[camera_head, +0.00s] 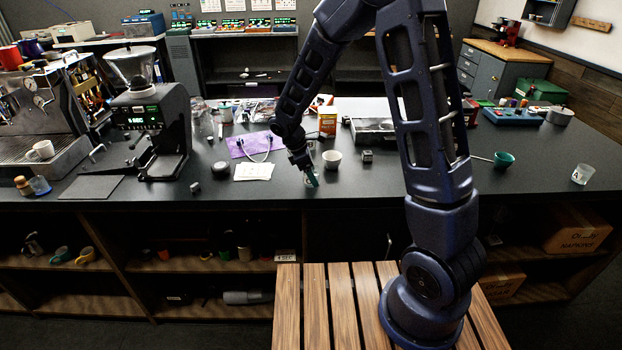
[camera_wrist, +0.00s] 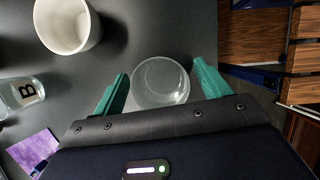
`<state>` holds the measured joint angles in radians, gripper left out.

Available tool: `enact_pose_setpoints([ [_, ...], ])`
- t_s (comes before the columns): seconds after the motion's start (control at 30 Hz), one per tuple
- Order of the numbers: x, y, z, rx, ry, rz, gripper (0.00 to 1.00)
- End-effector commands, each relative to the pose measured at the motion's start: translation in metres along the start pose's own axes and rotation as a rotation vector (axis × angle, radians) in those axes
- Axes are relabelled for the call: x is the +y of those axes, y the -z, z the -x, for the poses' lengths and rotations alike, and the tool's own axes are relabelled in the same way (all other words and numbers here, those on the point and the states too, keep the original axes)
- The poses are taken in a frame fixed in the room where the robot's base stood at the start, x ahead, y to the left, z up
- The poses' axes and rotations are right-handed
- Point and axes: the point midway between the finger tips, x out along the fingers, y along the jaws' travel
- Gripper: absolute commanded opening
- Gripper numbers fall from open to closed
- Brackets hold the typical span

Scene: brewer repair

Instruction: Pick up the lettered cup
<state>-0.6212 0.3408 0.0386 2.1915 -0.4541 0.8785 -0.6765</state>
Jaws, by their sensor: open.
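My gripper (camera_head: 312,178) is low over the front of the dark counter. In the wrist view its two green fingers (camera_wrist: 161,70) are open, one on each side of a clear glass cup (camera_wrist: 160,84). The cup stands upright with a small gap to each finger; no letter shows on it from above. In the head view the fingers mostly hide it. Another clear glass, marked with a black letter B (camera_wrist: 28,91), is at the left of the wrist view. A white cup (camera_wrist: 66,24) is at the upper left there and right of my gripper in the head view (camera_head: 331,159).
A purple cloth (camera_head: 250,146) and white paper (camera_head: 255,171) lie left of my gripper. A small dark cube (camera_head: 368,156) is to the right. A green cup (camera_head: 503,160) and a marked glass (camera_head: 581,175) stand farther right. The counter's front edge is close.

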Motion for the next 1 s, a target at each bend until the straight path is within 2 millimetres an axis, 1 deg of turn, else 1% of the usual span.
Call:
enact_pose_setpoints([
  [0.03,-0.0005,0.0003,-0.0063,-0.001,0.001,0.001,0.76],
  [0.13,-0.0003,0.0003,-0.0129,-0.001,-0.001,0.001,0.76],
  [0.4,-0.0001,0.0002,-0.0151,0.000,-0.002,0.001,0.76],
  [0.47,-0.0002,0.0002,-0.0150,0.000,-0.002,0.001,0.66],
  [0.5,-0.0002,0.0002,-0.0150,0.000,-0.002,0.001,0.58],
  [0.67,-0.0002,0.0002,-0.0150,0.000,-0.002,0.001,0.27],
  [1.0,-0.0002,0.0000,-0.0143,0.000,-0.002,0.000,0.26],
])
